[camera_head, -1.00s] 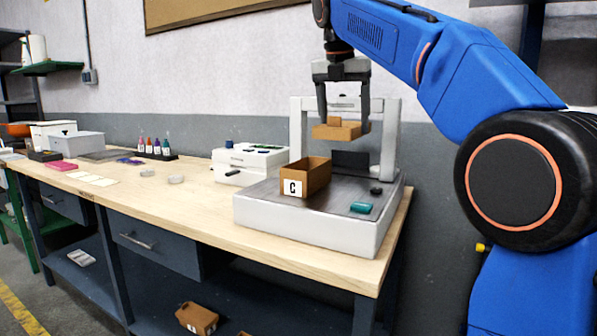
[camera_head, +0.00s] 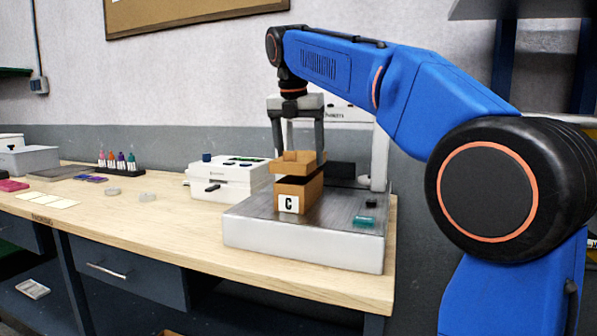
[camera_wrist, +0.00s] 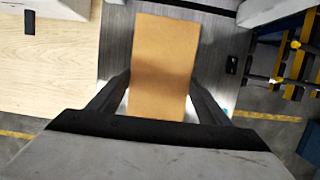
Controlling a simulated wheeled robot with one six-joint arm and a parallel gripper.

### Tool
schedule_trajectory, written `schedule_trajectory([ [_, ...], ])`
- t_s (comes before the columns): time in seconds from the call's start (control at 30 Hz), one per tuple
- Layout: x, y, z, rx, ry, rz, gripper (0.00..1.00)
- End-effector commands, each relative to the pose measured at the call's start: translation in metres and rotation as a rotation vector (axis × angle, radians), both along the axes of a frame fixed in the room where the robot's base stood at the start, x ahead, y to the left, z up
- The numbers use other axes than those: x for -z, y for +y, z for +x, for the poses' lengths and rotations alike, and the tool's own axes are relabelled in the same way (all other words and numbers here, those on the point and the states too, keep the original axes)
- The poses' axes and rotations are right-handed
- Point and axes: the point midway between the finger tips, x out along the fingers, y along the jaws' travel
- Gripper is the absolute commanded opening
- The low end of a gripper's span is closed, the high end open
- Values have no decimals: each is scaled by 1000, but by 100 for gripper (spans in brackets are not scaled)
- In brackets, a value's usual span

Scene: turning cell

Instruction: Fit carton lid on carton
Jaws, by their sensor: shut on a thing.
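The open brown carton (camera_head: 298,198) with a "C" label stands upright on the grey metal plate of the machine. My gripper (camera_head: 298,156) is shut on the brown carton lid (camera_head: 290,166), directly above the carton. The lid looks slightly tilted, and a dark gap shows between it and the carton at the right side. I cannot tell whether they touch at the left. In the wrist view the lid (camera_wrist: 163,65) fills the space between the fingers and hides the carton.
The machine's plate (camera_head: 320,245) has a teal block (camera_head: 364,222) and a small black knob (camera_head: 371,203) at its right. A grey upright frame (camera_head: 380,155) stands behind. A white device (camera_head: 225,180) and several small bottles (camera_head: 120,160) are to the left. The front bench top (camera_head: 150,235) is clear.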

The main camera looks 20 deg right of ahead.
Motion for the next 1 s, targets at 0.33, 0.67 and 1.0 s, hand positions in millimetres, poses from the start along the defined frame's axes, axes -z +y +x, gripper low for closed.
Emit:
schedule_trajectory([
  [0.33,35,0,0,0,0,0,46],
  [0.67,44,0,0,0,-1,0,46],
  [1.0,49,0,0,0,-1,0,81],
])
